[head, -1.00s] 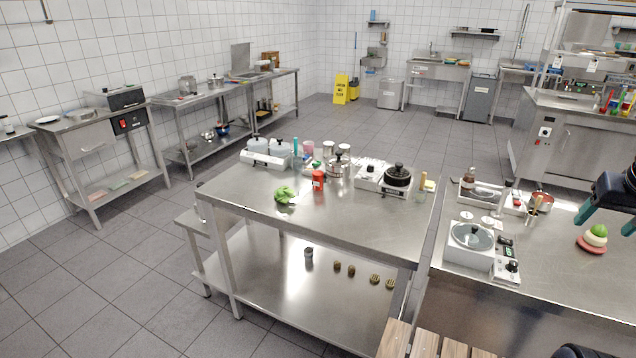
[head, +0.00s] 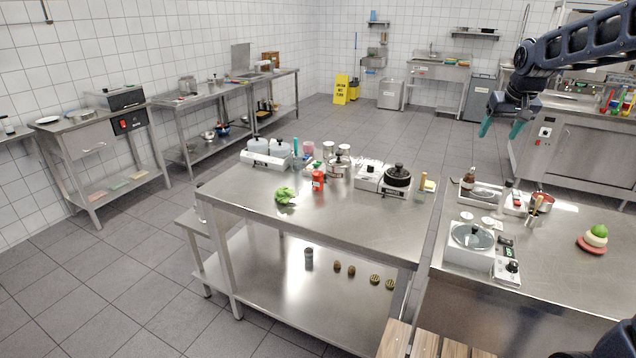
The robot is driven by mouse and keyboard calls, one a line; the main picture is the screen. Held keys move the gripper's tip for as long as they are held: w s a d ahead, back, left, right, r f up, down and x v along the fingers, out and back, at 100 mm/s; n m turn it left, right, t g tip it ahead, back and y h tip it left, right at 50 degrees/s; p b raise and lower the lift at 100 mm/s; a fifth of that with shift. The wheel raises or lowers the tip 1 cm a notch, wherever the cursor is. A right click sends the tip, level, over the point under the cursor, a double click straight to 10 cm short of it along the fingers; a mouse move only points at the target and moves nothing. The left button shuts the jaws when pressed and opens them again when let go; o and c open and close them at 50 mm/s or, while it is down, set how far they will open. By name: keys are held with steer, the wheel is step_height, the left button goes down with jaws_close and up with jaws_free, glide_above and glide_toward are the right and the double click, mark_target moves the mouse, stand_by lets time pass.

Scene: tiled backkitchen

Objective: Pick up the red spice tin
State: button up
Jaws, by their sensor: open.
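The red spice tin (head: 318,180) stands upright on the steel table (head: 350,222), in the middle of the head view. A green leafy clump (head: 285,194) lies to its left, close by. Steel pots (head: 338,166) stand behind it. My gripper (head: 502,130) is open and empty, with teal fingertips pointing down. It is in the air at the upper right, well to the right of the tin and apart from it.
A black-lidded pot on a burner (head: 398,176) stands right of the tin. A white tray with canisters (head: 268,154) is behind left. The right counter (head: 570,262) holds a cooker (head: 470,243) and bottles. The table's front is clear.

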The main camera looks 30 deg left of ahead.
steer(key=w+a+f+n, duration=0.1)
steer(key=w+a, duration=0.2)
steer(key=a, duration=0.3)
steer(key=w+a+f, duration=0.2)
steer(key=w+a, duration=0.2)
steer(key=a, duration=0.3)
steer(key=n+g+y, duration=0.1)
steer(key=n+y, duration=0.1)
steer(key=n, duration=0.3)
glide_above(317, 174)
steer(key=s+d, duration=0.2)
steer(key=f, duration=2.3)
steer(key=shift+w+a, duration=0.15)
steer(key=shift+w, duration=0.05)
steer(key=x, duration=0.4)
steer(key=shift+w+f, duration=0.1)
steer(key=shift+f, duration=0.3)
steer(key=shift+d+x, duration=0.15)
steer(key=shift+x, duration=1.15)
steer(key=shift+d+x, duration=0.15)
steer(key=shift+x, duration=1.15)
steer(key=shift+w, duration=0.15)
